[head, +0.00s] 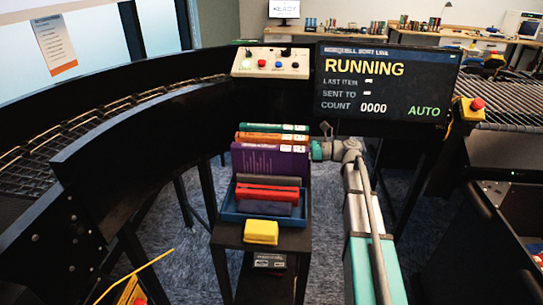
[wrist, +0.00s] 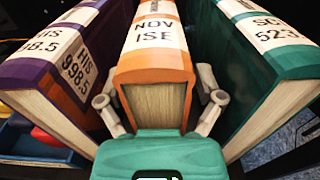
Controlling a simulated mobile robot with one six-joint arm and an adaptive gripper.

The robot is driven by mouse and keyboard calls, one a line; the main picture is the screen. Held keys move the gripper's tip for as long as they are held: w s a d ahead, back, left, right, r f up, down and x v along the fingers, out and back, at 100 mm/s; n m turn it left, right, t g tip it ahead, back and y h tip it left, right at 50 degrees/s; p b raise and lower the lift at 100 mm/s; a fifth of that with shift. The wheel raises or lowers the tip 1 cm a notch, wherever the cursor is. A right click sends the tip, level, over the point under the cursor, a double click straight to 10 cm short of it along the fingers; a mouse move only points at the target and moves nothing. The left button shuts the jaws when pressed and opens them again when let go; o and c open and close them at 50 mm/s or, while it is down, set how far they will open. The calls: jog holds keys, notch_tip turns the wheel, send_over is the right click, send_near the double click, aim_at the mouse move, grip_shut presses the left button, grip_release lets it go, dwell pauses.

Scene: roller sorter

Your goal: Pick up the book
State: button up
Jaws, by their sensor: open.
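In the wrist view an orange book (wrist: 155,60), its white label reading "NOV ISE", stands upright between a purple book (wrist: 55,60) and a green book (wrist: 265,45). My gripper (wrist: 160,103) is open, with one finger on each side of the orange book, in the gaps beside its neighbours. Whether the fingers touch the book is unclear. In the head view the green book (head: 272,127), orange book (head: 258,139) and purple book (head: 268,162) stand in a row on a small stand, and my gripper (head: 318,150) is at their right end.
A blue tray (head: 230,214) in front of the purple book holds red and dark items. A yellow block (head: 261,231) lies on the stand (head: 225,236). A curved conveyor (head: 60,150) runs at left. A "RUNNING" screen (head: 385,85) and control box (head: 271,62) are behind.

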dwell(0.4)
grip_shut()
